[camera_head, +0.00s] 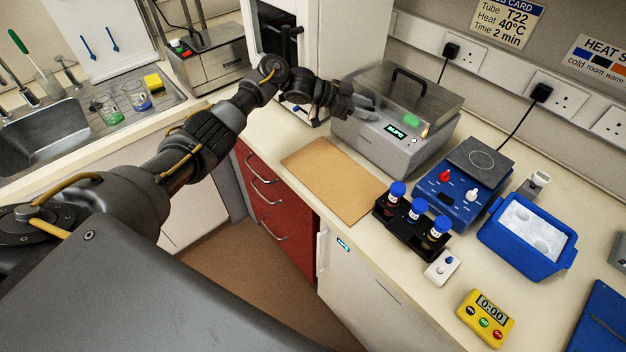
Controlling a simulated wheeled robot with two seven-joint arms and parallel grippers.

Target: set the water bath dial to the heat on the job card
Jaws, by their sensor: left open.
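The water bath (375,142) is a grey metal box with a clear lid and a black handle, standing at the back of the bench. Its front has a small lit display (396,130), too small to read surely. I cannot make out the dial; my left gripper hides part of the front's left side. My left gripper (368,112) is open at the bath's upper left front; whether it touches is unclear. The job card (507,22) on the wall reads Tube T22, Heat 40°C, Time 2 min. My right gripper is out of view.
A brown board (334,178) lies before the bath. Right of it are a tube rack (408,222) with blue-capped tubes, a blue hotplate (452,196), a blue ice tub (525,238) and a yellow timer (485,318). A sink (40,135) is far left.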

